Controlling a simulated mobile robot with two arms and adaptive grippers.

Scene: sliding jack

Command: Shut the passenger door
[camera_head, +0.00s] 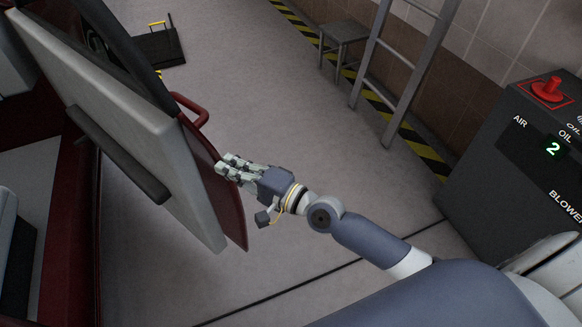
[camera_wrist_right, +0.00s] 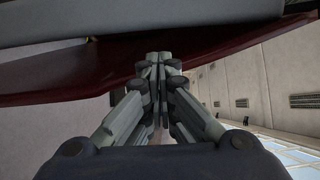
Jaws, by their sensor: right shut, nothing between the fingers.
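The passenger door (camera_head: 130,130) stands open at the left in the head view, its grey inner panel facing left and its dark red outer skin facing right. A red handle (camera_head: 190,108) sticks out from the outer side. My right gripper (camera_head: 222,164) is shut and empty, with its fingertips at the red outer skin; I cannot tell if they touch. In the right wrist view, the shut fingers (camera_wrist_right: 159,62) point at the red door skin (camera_wrist_right: 90,72). My left gripper is not in view.
A dark console (camera_head: 510,170) with a red knob stands at the right. A ladder (camera_head: 405,70) and a grey stool (camera_head: 343,36) stand by the tiled wall. A black box-like item (camera_head: 158,47) lies at the back. The floor between door and console is clear.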

